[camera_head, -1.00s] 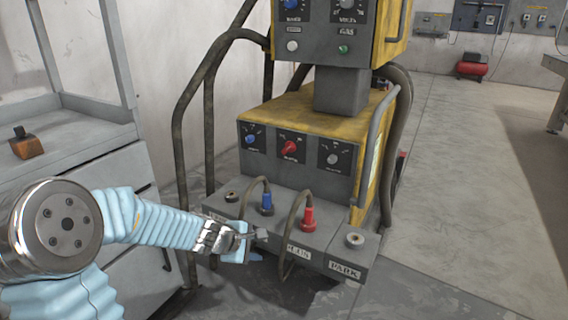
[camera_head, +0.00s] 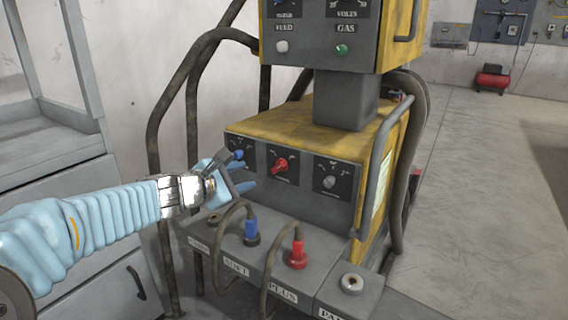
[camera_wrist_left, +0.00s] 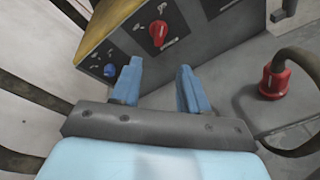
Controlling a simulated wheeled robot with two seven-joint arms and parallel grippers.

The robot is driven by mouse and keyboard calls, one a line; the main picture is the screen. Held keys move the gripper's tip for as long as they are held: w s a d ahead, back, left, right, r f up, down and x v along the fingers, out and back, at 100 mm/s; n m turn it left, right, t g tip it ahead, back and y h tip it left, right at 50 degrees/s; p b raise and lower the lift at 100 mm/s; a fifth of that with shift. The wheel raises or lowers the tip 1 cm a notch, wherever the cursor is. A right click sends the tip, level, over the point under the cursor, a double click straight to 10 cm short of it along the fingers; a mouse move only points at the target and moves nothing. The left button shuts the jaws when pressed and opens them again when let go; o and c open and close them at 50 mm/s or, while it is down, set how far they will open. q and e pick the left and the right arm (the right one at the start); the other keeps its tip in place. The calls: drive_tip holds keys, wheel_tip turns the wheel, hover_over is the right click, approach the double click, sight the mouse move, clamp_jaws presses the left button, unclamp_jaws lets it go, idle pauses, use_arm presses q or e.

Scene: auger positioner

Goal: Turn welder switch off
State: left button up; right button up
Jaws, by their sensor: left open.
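The welder's lower yellow and grey unit (camera_head: 300,190) carries a front panel with three rotary knobs. The blue knob (camera_head: 238,155) is at left, the red knob (camera_head: 281,165) in the middle and the grey knob (camera_head: 329,182) at right. My left gripper (camera_head: 236,172) is open and empty in front of the panel's left part, close to the blue knob and partly covering that area. In the left wrist view, the red knob (camera_wrist_left: 158,34) lies ahead between the open fingers (camera_wrist_left: 160,72), and the blue knob (camera_wrist_left: 109,70) lies left of the left finger. No contact shows.
Below the panel, a ledge holds a blue plug (camera_head: 251,229) and a red plug (camera_head: 298,252) with looping cables. The upper unit (camera_head: 345,35) stands above on a post. Thick hoses (camera_head: 176,120) hang left.

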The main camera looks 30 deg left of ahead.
sight(277, 167)
use_arm(q)
drive_tip(key=b+x, duration=0.2)
drive_tip(key=x, duration=1.2)
drive_tip(key=shift+w, duration=0.1)
drive_tip(key=shift+c, duration=0.2)
clamp_jaws()
